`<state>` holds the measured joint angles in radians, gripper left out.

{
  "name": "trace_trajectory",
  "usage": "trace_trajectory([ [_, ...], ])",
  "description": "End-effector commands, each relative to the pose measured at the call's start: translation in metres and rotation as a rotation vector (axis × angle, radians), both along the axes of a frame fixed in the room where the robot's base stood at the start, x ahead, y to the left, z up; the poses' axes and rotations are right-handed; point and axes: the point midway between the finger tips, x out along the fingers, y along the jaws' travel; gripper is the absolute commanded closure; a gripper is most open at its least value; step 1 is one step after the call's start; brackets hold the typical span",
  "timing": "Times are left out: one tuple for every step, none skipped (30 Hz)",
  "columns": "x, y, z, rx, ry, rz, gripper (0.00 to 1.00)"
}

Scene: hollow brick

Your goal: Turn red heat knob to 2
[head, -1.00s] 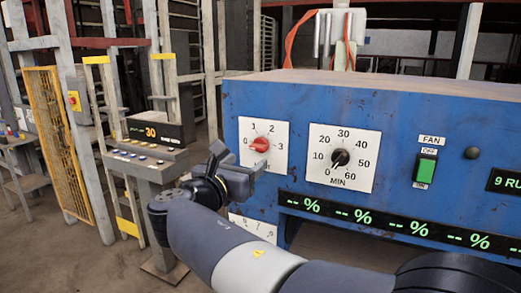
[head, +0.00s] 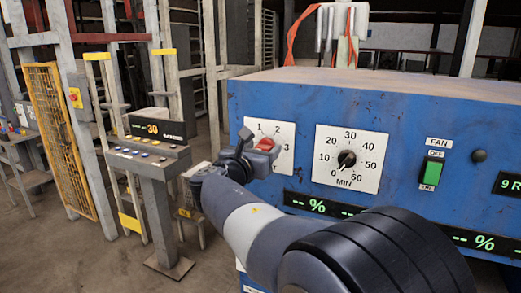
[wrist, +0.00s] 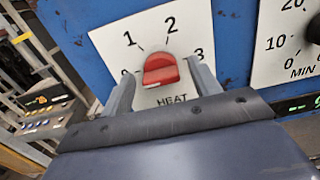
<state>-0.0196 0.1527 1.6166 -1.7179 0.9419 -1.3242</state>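The red heat knob (wrist: 161,70) sits on a white dial plate (wrist: 110,38) marked 1, 2 and 3, with HEAT printed below. Its ridge lies roughly level in the wrist view, tilted slightly; I cannot tell for sure which mark it points at. My gripper (wrist: 162,76) is open, one finger on each side of the knob, with visible gaps. In the head view my gripper (head: 256,148) is in front of the dial plate (head: 284,132) and covers its lower left; part of the red knob (head: 265,144) shows there.
The blue machine panel (head: 410,130) also carries a black minute knob (head: 346,160) to the right and a green fan switch (head: 432,172). A percent display (head: 320,206) runs below.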

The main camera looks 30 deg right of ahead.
Motion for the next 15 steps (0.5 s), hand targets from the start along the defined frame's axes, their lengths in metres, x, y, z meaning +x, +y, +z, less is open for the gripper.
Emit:
trace_trajectory([
  [-0.0001,0.0002,0.0001,0.0,0.0,0.0,0.46],
  [-0.0001,0.0002,0.0001,0.0,0.0,0.0,0.48],
  [-0.0001,0.0002,0.0001,0.0,0.0,0.0,0.51],
  [-0.0002,0.0001,0.0001,0.0,0.0,0.0,0.54],
  [-0.0003,0.0002,0.0001,0.0,0.0,0.0,0.56],
  [-0.0003,0.0002,0.0001,0.0,0.0,0.0,0.6],
  [-0.0003,0.0002,0.0001,0.0,0.0,0.0,0.62],
  [-0.0003,0.0002,0.0001,0.0,0.0,0.0,0.65],
  [-0.0003,0.0002,0.0001,0.0,0.0,0.0,0.68],
  [-0.0003,0.0002,0.0001,0.0,0.0,0.0,0.7],
  [-0.0003,0.0002,0.0001,0.0,0.0,0.0,0.73],
  [-0.0003,0.0003,0.0002,0.0,0.0,0.0,0.76],
  [-0.0003,0.0003,0.0002,0.0,0.0,0.0,0.78],
  [-0.0002,0.0003,0.0002,0.0,0.0,0.0,0.81],
  [-0.0002,0.0003,0.0002,0.0,0.0,0.0,0.84],
])
